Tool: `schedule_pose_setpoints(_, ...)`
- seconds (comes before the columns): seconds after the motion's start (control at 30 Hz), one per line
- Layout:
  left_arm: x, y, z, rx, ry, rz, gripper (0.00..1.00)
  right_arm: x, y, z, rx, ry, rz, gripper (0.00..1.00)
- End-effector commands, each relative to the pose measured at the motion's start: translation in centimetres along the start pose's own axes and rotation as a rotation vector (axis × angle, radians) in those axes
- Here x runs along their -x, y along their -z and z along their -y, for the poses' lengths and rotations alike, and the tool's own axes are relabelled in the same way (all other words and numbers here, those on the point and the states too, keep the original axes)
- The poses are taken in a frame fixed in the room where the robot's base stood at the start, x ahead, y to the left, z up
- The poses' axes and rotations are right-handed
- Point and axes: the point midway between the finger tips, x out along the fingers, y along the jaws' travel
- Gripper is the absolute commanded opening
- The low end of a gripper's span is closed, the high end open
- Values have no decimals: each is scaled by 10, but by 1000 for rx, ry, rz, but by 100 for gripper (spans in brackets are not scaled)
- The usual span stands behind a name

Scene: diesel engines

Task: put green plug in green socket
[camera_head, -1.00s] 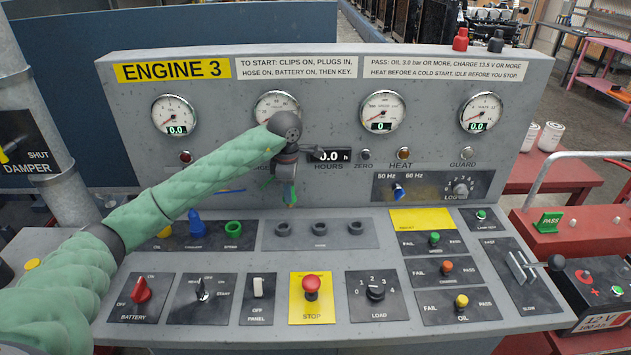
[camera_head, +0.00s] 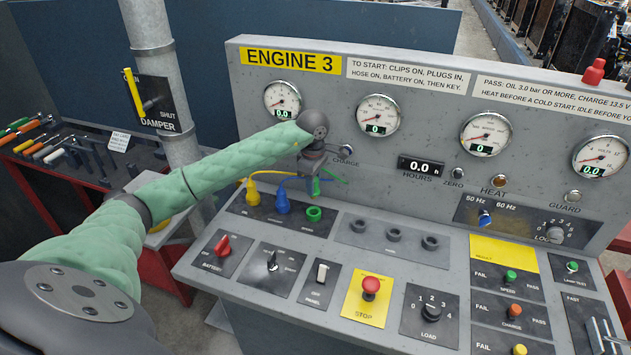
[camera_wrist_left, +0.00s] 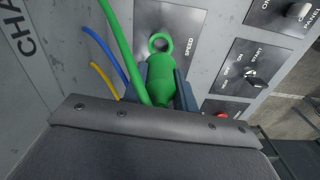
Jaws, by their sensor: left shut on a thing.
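The green plug (camera_head: 316,187) is held in my left gripper (camera_head: 313,178), just above and behind the green socket (camera_head: 314,214) on the sloping panel. In the left wrist view the green plug (camera_wrist_left: 161,80) sits between the two fingers (camera_wrist_left: 157,92), its green cable running up to the left. The green ring of the socket (camera_wrist_left: 160,43) shows just beyond the plug's end, and the plug appears outside it. My right gripper is not in view.
A yellow plug (camera_head: 252,193) and a blue plug (camera_head: 282,203) stand in the sockets to the left, with cables arching behind. The upright gauge panel (camera_head: 400,170) rises close behind my gripper.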

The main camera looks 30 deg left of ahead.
Motion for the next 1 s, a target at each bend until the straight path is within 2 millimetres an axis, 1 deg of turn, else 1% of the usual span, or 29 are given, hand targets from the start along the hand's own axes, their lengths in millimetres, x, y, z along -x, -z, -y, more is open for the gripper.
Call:
schedule_pose_setpoints(0.4, -24, 0, 0, 2, 1, 0, 4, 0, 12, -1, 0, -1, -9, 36)
schedule_pose_setpoints(0.67, -39, 0, 0, 1, 1, 1, 4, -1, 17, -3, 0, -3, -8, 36)
schedule_pose_setpoints(1.0, -54, 0, 0, 0, 0, 0, 4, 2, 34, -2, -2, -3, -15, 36)
